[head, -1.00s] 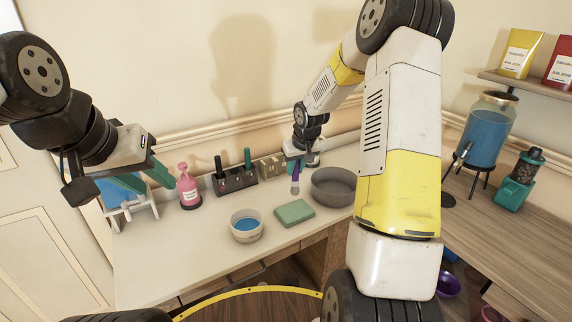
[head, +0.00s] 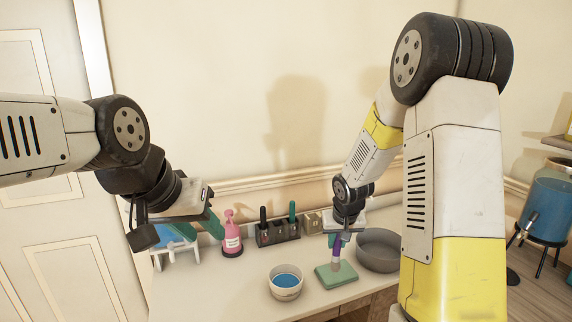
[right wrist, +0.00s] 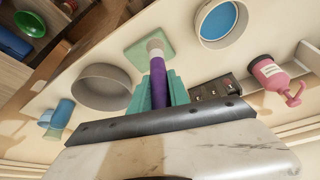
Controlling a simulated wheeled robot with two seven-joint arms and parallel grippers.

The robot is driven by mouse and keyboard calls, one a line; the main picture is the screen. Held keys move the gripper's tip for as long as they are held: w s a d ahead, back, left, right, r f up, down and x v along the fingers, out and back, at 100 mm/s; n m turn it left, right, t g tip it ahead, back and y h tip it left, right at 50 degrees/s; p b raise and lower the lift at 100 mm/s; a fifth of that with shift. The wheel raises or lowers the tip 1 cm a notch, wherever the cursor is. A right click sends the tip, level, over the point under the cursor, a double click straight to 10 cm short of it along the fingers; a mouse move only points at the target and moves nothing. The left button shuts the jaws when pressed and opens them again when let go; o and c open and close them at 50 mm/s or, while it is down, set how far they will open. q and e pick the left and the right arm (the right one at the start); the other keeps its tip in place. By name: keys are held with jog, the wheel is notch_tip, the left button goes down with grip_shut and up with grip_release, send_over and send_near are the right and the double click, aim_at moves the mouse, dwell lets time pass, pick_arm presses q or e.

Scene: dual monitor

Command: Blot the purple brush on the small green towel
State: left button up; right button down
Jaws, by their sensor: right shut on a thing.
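The purple brush (head: 337,251) points bristles down at the small green towel (head: 346,277), which lies flat on the counter. My right gripper (head: 338,238) is shut on the brush handle, above the towel. In the right wrist view the brush (right wrist: 158,88) lies between the teal fingers of my right gripper (right wrist: 159,94), and its pale bristle end overlaps the towel (right wrist: 141,54). The bristles appear to meet the towel, but the exact contact is hard to tell. My left gripper (head: 202,229) is open and empty, at the left near the pink bottle.
A bowl of blue liquid (head: 286,281) stands left of the towel, a grey bowl (head: 378,251) close on its right. Behind are a pink pump bottle (head: 231,240) and a dark rack (head: 278,233) with a black and a green handle. The front counter between is clear.

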jog(key=shift+s+a+r, duration=0.1)
jog(key=shift+s, duration=0.4)
jog(key=w+d+f+n, duration=0.1)
jog(key=w+d+n, duration=0.15)
jog(key=w, duration=0.65)
jog(key=shift+m+y, duration=0.35)
jog(key=shift+y, duration=0.05)
jog(key=shift+d+f, duration=0.15)
jog(key=shift+f, duration=1.3)
jog(key=shift+d+f, duration=0.1)
jog(key=shift+f, duration=1.35)
jog(key=shift+f, duration=0.5)
notch_tip(320, 180, up, 7)
